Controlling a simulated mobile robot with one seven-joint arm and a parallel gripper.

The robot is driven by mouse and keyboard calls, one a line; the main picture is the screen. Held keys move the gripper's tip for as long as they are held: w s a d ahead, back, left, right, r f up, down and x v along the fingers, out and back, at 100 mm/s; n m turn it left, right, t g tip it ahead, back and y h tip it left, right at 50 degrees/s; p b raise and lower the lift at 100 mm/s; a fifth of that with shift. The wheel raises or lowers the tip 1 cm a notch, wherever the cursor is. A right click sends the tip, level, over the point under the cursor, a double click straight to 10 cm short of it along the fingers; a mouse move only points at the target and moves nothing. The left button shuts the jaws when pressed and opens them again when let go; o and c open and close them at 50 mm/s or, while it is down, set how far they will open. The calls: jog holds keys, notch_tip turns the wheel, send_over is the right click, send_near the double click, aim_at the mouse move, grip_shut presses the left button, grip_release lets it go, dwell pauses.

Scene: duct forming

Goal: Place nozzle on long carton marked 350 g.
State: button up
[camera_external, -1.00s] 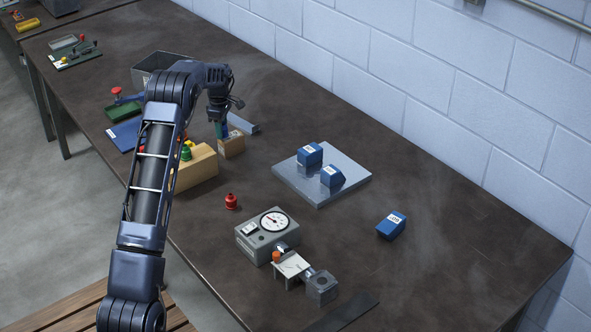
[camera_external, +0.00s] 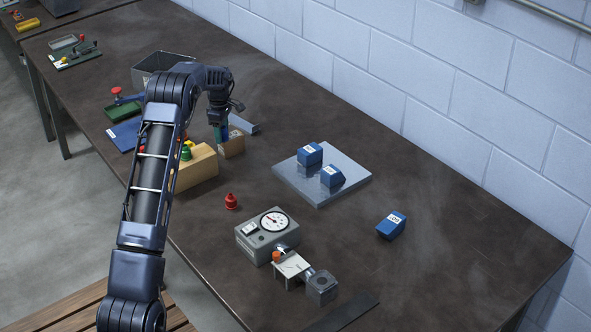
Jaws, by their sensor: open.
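My gripper (camera_external: 219,118) points down just above a small brown carton (camera_external: 233,147). A teal piece (camera_external: 222,132) shows directly under the gripper, at the carton's left end; I cannot tell whether it is a nozzle or whether it touches the carton. The fingertips are small and dark, and my jaws are open. A red nozzle-like piece (camera_external: 231,201) stands upright on the table. A green piece (camera_external: 186,153) and a yellow one stand at a tan block (camera_external: 198,170), partly hidden by my arm. No mark reading 350 g is legible.
A grey plate (camera_external: 318,193) carries two blue labelled blocks; another blue block (camera_external: 391,225) lies to its right. A grey dial gauge (camera_external: 262,238) stands in front, joined by small fixtures. A grey bin (camera_external: 150,66) is behind my arm. The right of the table is mostly clear.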

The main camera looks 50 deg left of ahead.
notch_tip(320, 180, up, 12)
dwell(0.5)
jog(key=s+d+r+m+t, duration=0.1)
jog(key=d+r+m, duration=0.2)
jog(key=d+r, duration=0.6)
jog(key=d+r+m, duration=0.3)
jog(key=d+r, duration=0.3)
jog(key=d, duration=0.6)
jog(key=s+d+r+m+t, duration=0.1)
jog(key=s+d+r+m, duration=0.25)
jog(key=d, duration=0.55)
jog(key=s+d+r+m, duration=0.3)
jog(key=s+d+r, duration=0.15)
jog(key=d, duration=0.45)
jog(key=s+d+f+m+t, duration=0.2)
jog(key=s+d+m, duration=0.8)
jog(key=s+d, duration=1.15)
jog(key=s+d+f+m, duration=0.2)
jog(key=s+f, duration=0.3)
jog(key=s, duration=0.5)
jog(key=shift+d+m+t, duration=0.3)
jog(key=shift+d+m, duration=0.1)
jog(key=shift+m, duration=0.25)
jog(key=shift+f, duration=0.1)
